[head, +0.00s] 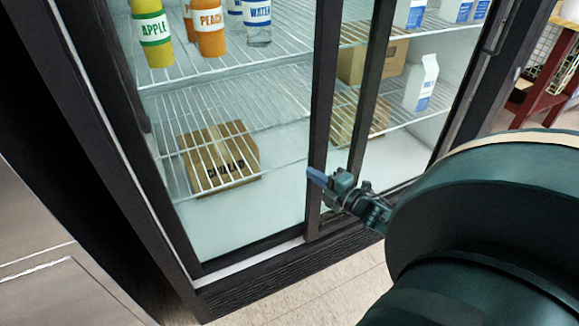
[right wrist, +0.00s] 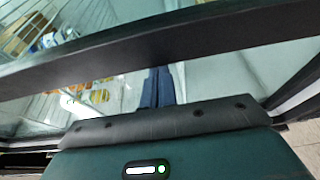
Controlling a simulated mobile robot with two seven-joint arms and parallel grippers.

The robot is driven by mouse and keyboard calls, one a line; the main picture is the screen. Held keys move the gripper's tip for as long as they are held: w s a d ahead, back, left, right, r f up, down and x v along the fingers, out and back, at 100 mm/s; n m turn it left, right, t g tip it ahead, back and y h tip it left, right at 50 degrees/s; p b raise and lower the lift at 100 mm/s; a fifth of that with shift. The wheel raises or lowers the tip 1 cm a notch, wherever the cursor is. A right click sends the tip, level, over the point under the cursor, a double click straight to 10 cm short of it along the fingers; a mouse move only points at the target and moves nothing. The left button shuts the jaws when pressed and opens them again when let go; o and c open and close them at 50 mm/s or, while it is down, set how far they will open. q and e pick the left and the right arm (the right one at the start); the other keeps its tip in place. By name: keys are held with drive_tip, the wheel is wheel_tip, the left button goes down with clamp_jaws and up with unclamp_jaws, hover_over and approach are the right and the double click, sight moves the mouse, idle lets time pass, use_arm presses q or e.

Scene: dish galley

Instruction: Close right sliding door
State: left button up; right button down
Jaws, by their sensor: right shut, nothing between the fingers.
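The right sliding door of a glass-fronted cooler has a dark left stile (head: 322,110) and a dark handle (head: 496,32) near its right edge. The door overlaps part of the left door (head: 225,215), whose right stile (head: 374,80) shows through the glass. My right gripper (head: 312,175) is shut and empty, its blue fingertips at the lower part of the right door's left stile. In the right wrist view the fingers (right wrist: 158,84) end at a dark bar (right wrist: 160,52). I cannot tell whether they touch it. My left gripper is out of view.
Inside, wire shelves hold juice bottles (head: 208,28), a cardboard box (head: 220,158) and white cartons (head: 421,84). A grey cabinet (head: 60,265) stands at the lower left. A reddish stand (head: 545,85) is at the upper right. Bare floor (head: 330,290) lies in front.

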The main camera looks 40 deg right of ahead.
sight(358, 150)
drive_tip(key=s+d+b, duration=0.1)
drive_tip(key=d+b, duration=0.1)
drive_tip(key=d, duration=0.3)
drive_tip(key=s+d+b, duration=0.1)
drive_tip(key=d, duration=0.4)
drive_tip(key=s+d+b, duration=0.1)
drive_tip(key=d+b, duration=0.1)
drive_tip(key=d, duration=0.3)
drive_tip(key=shift+s+d+f+b, duration=0.1)
drive_tip(key=shift+s+f+b, duration=0.05)
drive_tip(key=shift+s+b, duration=0.15)
drive_tip(key=shift+s+d, duration=0.15)
drive_tip(key=shift+d, duration=0.6)
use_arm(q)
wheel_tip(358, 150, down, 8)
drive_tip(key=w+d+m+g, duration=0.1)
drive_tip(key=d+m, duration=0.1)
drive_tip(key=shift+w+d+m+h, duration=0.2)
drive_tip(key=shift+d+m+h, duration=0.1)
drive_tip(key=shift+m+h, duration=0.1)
use_arm(e)
drive_tip(key=shift+d, duration=0.1)
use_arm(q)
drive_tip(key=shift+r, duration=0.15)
use_arm(e)
drive_tip(key=shift+d+r, duration=0.1)
drive_tip(key=shift+r, duration=0.1)
